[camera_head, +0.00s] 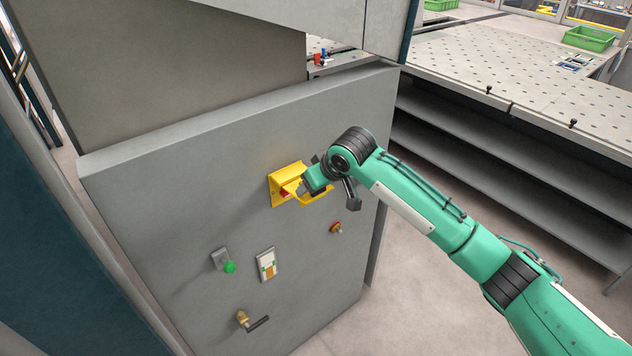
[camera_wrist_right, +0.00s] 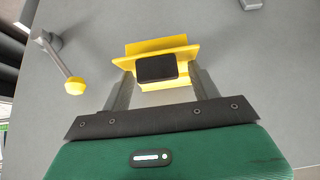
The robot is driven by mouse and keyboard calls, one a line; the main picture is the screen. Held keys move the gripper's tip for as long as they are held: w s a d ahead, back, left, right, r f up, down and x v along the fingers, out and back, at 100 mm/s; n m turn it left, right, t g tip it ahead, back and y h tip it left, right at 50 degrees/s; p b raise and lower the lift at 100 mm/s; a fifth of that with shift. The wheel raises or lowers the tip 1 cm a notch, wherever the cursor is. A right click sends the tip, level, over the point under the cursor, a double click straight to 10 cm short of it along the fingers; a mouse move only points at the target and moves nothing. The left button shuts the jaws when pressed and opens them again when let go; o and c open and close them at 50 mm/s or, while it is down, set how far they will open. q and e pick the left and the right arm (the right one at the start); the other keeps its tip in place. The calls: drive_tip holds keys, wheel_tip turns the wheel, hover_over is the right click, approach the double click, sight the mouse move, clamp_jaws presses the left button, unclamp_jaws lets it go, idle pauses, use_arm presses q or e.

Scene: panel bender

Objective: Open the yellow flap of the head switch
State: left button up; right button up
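The yellow head switch (camera_head: 285,178) is mounted on the grey panel, with a small red part (camera_head: 285,193) at its left side. Its yellow flap (camera_head: 318,197) appears to stick out from the panel; how far it is open is hard to tell. My right gripper (camera_head: 318,180) is at the switch and hides part of it. In the right wrist view, the gripper (camera_wrist_right: 162,85) has its fingers apart, one on each side of a black rectangle (camera_wrist_right: 156,68) on the yellow part (camera_wrist_right: 178,52). I cannot tell whether they touch it. My left gripper is out of view.
On the panel (camera_head: 190,200), a red knob (camera_head: 336,228) sits right below the switch; a green button (camera_head: 229,267), a white-orange plate (camera_head: 266,265) and a black-handled lever (camera_head: 258,322) are lower left. A perforated table (camera_head: 500,70) stands right.

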drive_tip(key=shift+r, duration=0.1)
drive_tip(key=shift+s+d+r+b, duration=0.15)
drive_tip(key=shift+s+r+b, duration=0.05)
drive_tip(key=shift+r+b, duration=0.2)
use_arm(q)
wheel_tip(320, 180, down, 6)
drive_tip(key=b, duration=0.5)
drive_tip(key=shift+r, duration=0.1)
use_arm(e)
drive_tip(key=v, duration=1.2)
drive_tip(key=shift+s+r, duration=0.2)
drive_tip(key=shift+r, duration=0.1)
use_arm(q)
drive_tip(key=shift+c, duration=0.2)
use_arm(e)
drive_tip(key=shift+d, duration=0.15)
